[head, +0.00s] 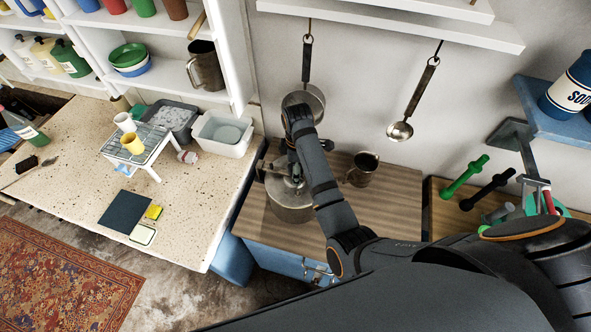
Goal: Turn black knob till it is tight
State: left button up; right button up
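A metal pot with a lid (291,211) stands on the wooden worktop. My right gripper (268,172) is low over the left side of its lid, with the wrist bent down from above. The dark arm and wrist cover part of the lid. A small dark part shows at the lid's middle, but I cannot tell if it is the black knob or part of my gripper. I cannot see whether the fingers are open or closed, or whether they touch anything. My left gripper is not in view.
A metal mug (362,169) stands right of the pot. A saucepan (306,100) and a ladle (400,131) hang behind. Green (464,177) and black (488,189) dumbbell-shaped things lie at the right. The speckled counter (190,222) at left holds a white rack (152,161) and tubs.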

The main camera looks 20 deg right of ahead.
jog(key=n, duration=0.7)
jog(key=shift+n, duration=0.4)
jog(key=shift+c, duration=0.4)
jog(key=c, duration=0.8)
jog(key=m, duration=0.4)
jog(key=shift+m, duration=0.4)
jog(key=m, duration=1.1)
jog(key=shift+s, duration=0.1)
jog(key=o, duration=0.9)
jog(key=shift+w, duration=0.2)
